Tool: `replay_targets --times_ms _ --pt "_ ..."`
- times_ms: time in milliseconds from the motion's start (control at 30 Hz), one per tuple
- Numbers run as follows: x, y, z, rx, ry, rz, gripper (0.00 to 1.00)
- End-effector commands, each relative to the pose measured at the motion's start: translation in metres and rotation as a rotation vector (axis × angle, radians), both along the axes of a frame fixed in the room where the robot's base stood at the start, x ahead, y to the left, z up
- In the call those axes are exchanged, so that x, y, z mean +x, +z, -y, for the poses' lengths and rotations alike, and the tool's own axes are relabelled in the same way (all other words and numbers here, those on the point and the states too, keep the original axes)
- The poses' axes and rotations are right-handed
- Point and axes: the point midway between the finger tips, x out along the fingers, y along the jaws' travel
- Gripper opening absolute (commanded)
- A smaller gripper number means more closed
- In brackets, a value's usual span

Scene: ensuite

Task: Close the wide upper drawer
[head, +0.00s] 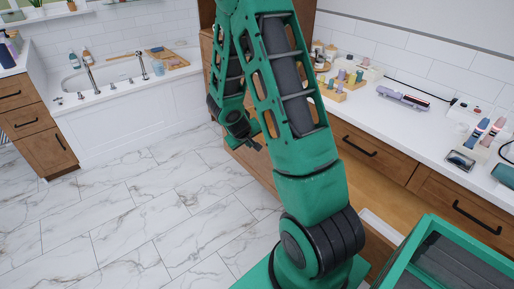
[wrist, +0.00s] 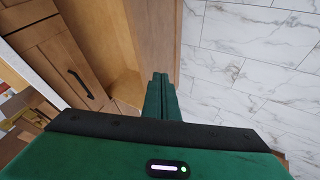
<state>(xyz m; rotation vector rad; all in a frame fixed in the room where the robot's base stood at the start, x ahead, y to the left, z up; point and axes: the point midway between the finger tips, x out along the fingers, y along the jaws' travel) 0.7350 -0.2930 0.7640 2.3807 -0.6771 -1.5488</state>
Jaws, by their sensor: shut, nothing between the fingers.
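A wide wooden drawer (head: 250,166) stands pulled out from the vanity below the counter-level row of drawers. Its bare wooden interior (head: 385,192) shows to the right of my arm, which hides much of its middle. In the wrist view its front panel (wrist: 158,35) runs up the middle, with the open interior (wrist: 104,38) to its left. My gripper (head: 258,147) is at the far end of my arm, close to the drawer's front. In the wrist view my gripper's fingers (wrist: 158,76) are together and empty, over or beside the front panel; I cannot tell whether they touch it.
Closed drawers with black handles (head: 360,147) line the vanity above the open one. A bathtub (head: 120,85) stands at the back left. The marble floor (head: 140,220) on the left is clear.

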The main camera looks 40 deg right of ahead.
Motion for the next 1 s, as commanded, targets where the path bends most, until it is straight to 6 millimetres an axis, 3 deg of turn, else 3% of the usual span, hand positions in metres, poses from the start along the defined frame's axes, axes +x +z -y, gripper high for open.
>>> replay_targets --times_ms 267,800,1000 --pt "0.009 -0.019 0.008 -0.004 0.009 0.004 0.00" --pt "0.039 -0.088 0.050 -0.004 0.009 0.004 0.00" --pt "0.037 -0.085 0.077 -0.004 0.008 0.006 0.00"
